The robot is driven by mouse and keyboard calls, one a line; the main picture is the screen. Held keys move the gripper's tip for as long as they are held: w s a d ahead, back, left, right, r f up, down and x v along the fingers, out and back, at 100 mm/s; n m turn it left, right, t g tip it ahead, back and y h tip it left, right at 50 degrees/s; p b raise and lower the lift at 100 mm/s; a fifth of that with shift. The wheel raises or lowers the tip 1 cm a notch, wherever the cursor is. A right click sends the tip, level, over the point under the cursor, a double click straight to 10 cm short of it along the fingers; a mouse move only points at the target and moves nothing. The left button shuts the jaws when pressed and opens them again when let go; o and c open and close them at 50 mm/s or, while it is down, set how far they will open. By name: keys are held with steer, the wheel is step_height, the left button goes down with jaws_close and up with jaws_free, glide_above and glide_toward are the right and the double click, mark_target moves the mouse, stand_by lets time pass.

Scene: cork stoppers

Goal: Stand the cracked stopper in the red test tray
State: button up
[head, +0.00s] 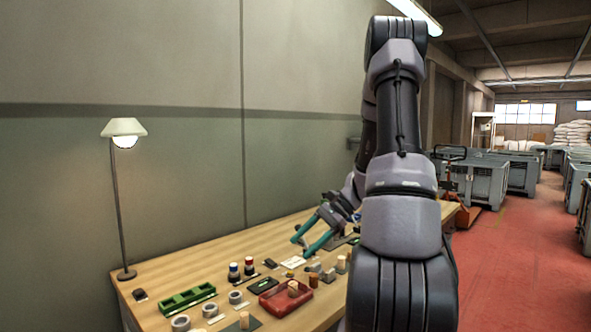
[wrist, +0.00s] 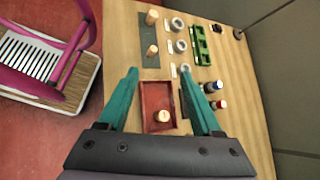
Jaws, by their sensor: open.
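The red test tray (head: 268,302) is on the wooden table, and in the wrist view (wrist: 146,92) it lies beyond my gripper. One pale cork stopper (head: 293,288) is in it, seemingly upright; it also shows in the wrist view (wrist: 162,115). Two more pale stoppers stand on a dark mat, one nearer the tray (wrist: 152,50) and one farther (wrist: 152,17). I cannot tell which is cracked. My gripper (head: 303,245) is open and empty above the table, its teal fingers apart (wrist: 159,71).
A green compartment tray (head: 187,299), several grey rings (head: 210,310) and two dark bottles, one blue-topped (head: 234,271) and one red-topped (head: 249,266), share the table. A lamp (head: 124,128) stands at the far left by the wall. A pink-framed chair (wrist: 62,50) is beside the table.

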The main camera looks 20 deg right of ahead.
steer(key=s+a+r+n+t+h, duration=0.3)
steer(key=s+r, duration=0.4)
steer(key=r, duration=0.4)
steer(key=s+a+r+n+t+h, duration=0.3)
steer(key=s+a+r+n+h, duration=0.2)
steer(key=r, duration=0.7)
steer(key=shift+s+a+r+n, duration=0.15)
steer(key=shift+s+a+n, duration=0.45)
steer(key=shift+s+n, duration=0.45)
steer(key=shift+s, duration=0.1)
steer(key=shift+c, duration=0.3)
